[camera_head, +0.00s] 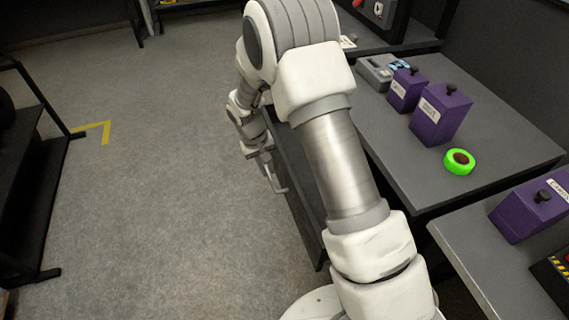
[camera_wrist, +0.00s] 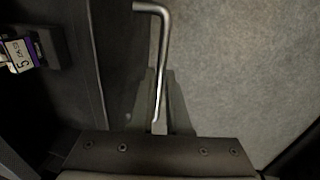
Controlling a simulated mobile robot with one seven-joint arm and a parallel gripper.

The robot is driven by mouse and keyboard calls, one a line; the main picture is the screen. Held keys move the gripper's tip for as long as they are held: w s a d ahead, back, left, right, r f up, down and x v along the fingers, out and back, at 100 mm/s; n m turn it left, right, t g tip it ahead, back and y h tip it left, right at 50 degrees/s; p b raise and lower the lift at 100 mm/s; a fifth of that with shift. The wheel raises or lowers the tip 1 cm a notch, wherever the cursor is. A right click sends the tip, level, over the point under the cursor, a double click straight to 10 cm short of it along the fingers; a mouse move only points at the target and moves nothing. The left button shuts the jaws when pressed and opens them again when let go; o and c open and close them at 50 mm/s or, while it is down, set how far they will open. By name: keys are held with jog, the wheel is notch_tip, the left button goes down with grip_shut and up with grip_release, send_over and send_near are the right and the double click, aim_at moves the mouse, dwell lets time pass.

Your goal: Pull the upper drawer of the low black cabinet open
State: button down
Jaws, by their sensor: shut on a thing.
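The low black cabinet (camera_head: 297,190) stands along the grey table's left side, partly hidden behind my arm. In the wrist view its dark front (camera_wrist: 105,60) runs down the left of the middle. A silver bar handle (camera_wrist: 163,45) stands off from this front, its upper end bent toward it. My gripper (camera_wrist: 166,80) is shut on the handle, with the dark fingers around its lower part. In the head view my gripper (camera_head: 272,172) is low beside the cabinet front. How far the upper drawer is open I cannot tell.
A purple labelled item (camera_wrist: 18,54) shows at the wrist view's left. Purple boxes (camera_head: 440,113) and a green tape roll (camera_head: 459,161) are on the grey table (camera_head: 400,160). Floor (camera_head: 170,180) left of the cabinet is clear. A black rack (camera_head: 30,170) stands far left.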

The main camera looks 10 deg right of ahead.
jog(key=s+a, duration=0.1)
jog(key=a, duration=0.5)
jog(key=shift+s+a, duration=0.1)
dwell(0.3)
jog(key=c, duration=0.9)
grip_release()
jog(key=a+r+p, duration=0.1)
jog(key=r, duration=0.4)
jog(key=a+r+p, duration=0.1)
jog(key=r, duration=0.5)
jog(key=a+r+p, duration=0.1)
jog(key=r, duration=0.5)
jog(key=shift+s+a+r, duration=0.1)
jog(key=shift+s, duration=0.25)
